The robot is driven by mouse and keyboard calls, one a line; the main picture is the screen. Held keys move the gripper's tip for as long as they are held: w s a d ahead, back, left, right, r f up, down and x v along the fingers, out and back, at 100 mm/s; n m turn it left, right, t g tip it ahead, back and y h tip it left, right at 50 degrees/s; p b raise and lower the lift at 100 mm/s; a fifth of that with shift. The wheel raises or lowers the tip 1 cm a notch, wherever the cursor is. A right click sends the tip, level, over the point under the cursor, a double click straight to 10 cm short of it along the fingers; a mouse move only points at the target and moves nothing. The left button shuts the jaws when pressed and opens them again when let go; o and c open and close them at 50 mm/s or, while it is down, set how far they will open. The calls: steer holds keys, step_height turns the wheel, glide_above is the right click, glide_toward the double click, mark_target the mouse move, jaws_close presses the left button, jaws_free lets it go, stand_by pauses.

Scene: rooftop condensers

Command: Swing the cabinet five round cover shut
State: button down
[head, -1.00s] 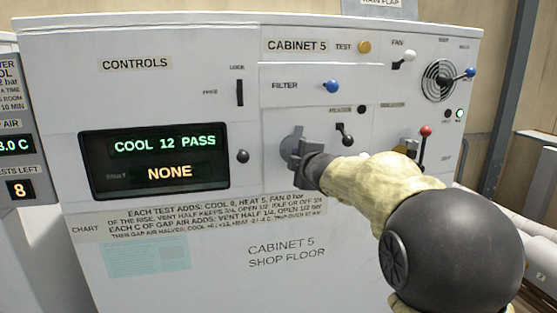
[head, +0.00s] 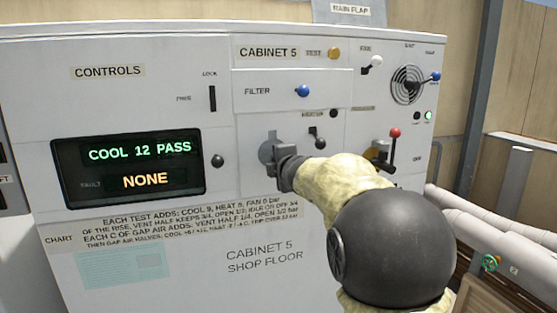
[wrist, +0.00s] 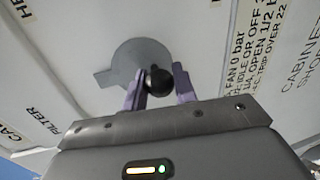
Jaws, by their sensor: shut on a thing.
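Cabinet 5 (head: 210,215) is a white cabinet whose front fills most of the head view. The round cover (head: 266,151) is a grey disc on its front, below the filter label, with a tab at one side. My gripper (head: 283,160) is at the cover's right side in the head view. In the wrist view its two fingers (wrist: 158,85) are closed around a dark round knob (wrist: 158,81) at the cover's edge. My arm hides part of the cover's surroundings in the head view.
A display (head: 128,168) reads COOL 12 PASS and NONE. A black knob (head: 218,161), a blue filter knob (head: 302,91), a black lever (head: 318,140) and a red-tipped lever (head: 394,135) stand out near the cover. White pipes (head: 490,225) run at the right.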

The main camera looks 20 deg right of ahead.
steer(key=shift+d, duration=0.1)
steer(key=c, duration=1.4)
jaws_free()
steer(key=shift+s+r, duration=0.1)
steer(key=s+r+p, duration=0.1)
steer(key=s, duration=0.4)
steer(key=s+r+p, duration=0.1)
steer(key=s, duration=0.5)
steer(key=s+r+p, duration=0.1)
steer(key=s, duration=0.5)
steer(key=shift+s+d+r, duration=0.1)
steer(key=shift+d+r, duration=0.2)
steer(key=shift+d, duration=0.1)
steer(key=shift+d, duration=0.1)
